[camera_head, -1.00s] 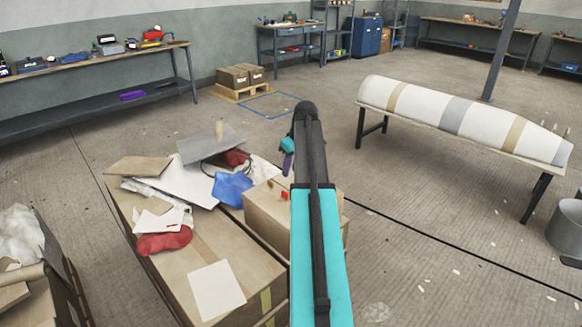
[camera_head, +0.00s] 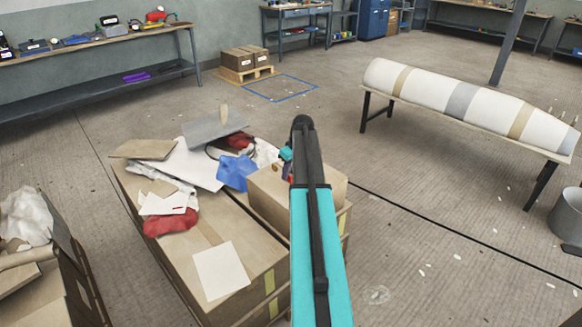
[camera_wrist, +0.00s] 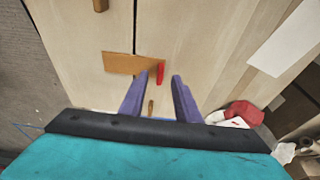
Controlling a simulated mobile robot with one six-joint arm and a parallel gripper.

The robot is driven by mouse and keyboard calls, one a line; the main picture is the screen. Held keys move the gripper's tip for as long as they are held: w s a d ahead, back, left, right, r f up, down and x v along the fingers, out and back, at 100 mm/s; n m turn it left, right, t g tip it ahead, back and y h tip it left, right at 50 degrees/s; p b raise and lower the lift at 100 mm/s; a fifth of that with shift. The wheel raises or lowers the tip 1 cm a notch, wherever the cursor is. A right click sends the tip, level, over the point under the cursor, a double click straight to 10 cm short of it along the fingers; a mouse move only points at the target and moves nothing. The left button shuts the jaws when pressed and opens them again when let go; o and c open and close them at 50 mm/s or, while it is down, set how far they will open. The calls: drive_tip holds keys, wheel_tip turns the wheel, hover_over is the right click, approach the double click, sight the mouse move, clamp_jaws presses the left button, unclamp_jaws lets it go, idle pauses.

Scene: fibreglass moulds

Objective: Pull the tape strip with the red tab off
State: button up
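In the wrist view a brown tape strip (camera_wrist: 122,63) crosses a dark seam between two pale tan box surfaces. A red tab (camera_wrist: 160,72) is at its right end. The two purple fingers of my gripper (camera_wrist: 167,77) are apart with nothing seen held between them. The left fingertip is very near the tab in the picture; I cannot tell whether it touches. In the head view my arm hides most of the gripper, the strip and the nearby part of the small box (camera_head: 262,198).
Beside the small box is a long box (camera_head: 195,235) with a white sheet (camera_head: 220,270), red cloth (camera_head: 171,221) and blue cloth (camera_head: 237,172). A white mould (camera_head: 425,82) lies on a stand at right. The floor between is largely clear.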

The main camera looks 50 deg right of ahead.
drive_tip(key=shift+w+f, duration=0.15)
drive_tip(key=shift+f, duration=0.45)
clamp_jaws()
drive_tip(key=shift+r+p, duration=0.45)
drive_tip(key=shift+r, duration=0.3)
idle(1.0)
wheel_tip(320, 180, up, 10)
drive_tip(key=p, duration=0.5)
idle(1.1)
drive_tip(key=shift+f, duration=0.1)
